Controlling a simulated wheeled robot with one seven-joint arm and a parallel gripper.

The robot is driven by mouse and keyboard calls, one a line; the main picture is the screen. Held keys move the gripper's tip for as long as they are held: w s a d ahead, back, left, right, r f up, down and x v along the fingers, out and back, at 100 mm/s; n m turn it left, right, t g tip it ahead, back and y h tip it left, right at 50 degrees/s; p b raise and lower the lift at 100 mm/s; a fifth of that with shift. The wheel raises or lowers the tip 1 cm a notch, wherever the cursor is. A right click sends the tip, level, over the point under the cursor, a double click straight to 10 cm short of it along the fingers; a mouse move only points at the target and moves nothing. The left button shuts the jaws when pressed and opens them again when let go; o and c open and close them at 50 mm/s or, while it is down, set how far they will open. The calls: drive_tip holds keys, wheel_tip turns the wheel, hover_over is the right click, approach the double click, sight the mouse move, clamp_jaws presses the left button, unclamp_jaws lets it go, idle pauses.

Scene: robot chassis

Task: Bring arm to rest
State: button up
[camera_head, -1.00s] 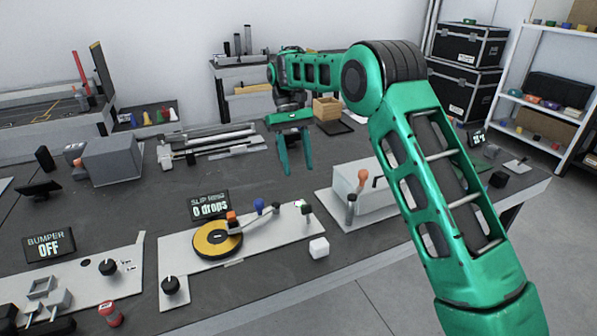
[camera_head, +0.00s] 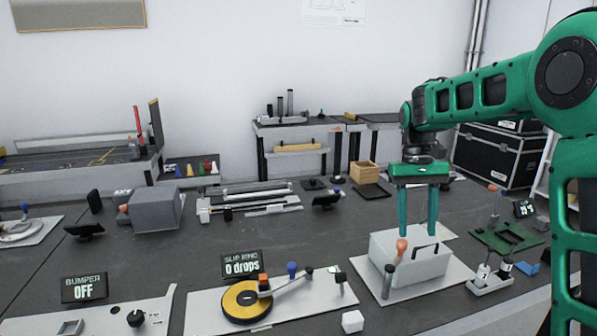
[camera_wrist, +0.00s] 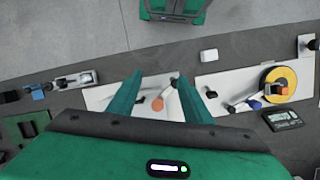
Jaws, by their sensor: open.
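My green gripper (camera_head: 417,222) hangs fingers-down at the right of the head view, above the back of a light grey box (camera_head: 405,262) on a white plate (camera_head: 440,287). Its two fingers are apart with nothing held between them. In the wrist view my gripper (camera_wrist: 160,80) shows its two fingers spread, with the white plate and an orange knob seen beyond them. Whether the fingertips touch the box cannot be told. My arm reaches in from the right edge, bent at the elbow.
A yellow turntable (camera_head: 246,301) on a white plate stands to the left, with a "SLIP RING 0 drops" display (camera_head: 242,264) behind it. A white cube (camera_head: 352,321) lies at the front. A green board (camera_head: 505,238) is on the right.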

drive_tip(key=s+d+m+t, duration=0.1)
drive_tip(key=s+d+m, duration=0.1)
drive_tip(key=s+d, duration=0.45)
drive_tip(key=s+d+m+t, duration=0.1)
drive_tip(key=s+d, duration=0.2)
drive_tip(key=s, duration=0.6)
drive_tip(key=s+d+f+m, duration=0.1)
drive_tip(key=s+f, duration=0.2)
drive_tip(key=s, duration=0.6)
drive_tip(key=s+d+f+m+t, duration=0.1)
drive_tip(key=s+f, duration=0.2)
drive_tip(key=s, duration=0.5)
drive_tip(key=shift+s+d+f+m+y, duration=0.25)
drive_tip(key=shift+s+d+m+y, duration=0.05)
drive_tip(key=shift+s+d+m, duration=0.1)
drive_tip(key=shift+w, duration=0.1)
drive_tip(key=shift+w+f, duration=0.25)
drive_tip(key=shift+w, duration=0.35)
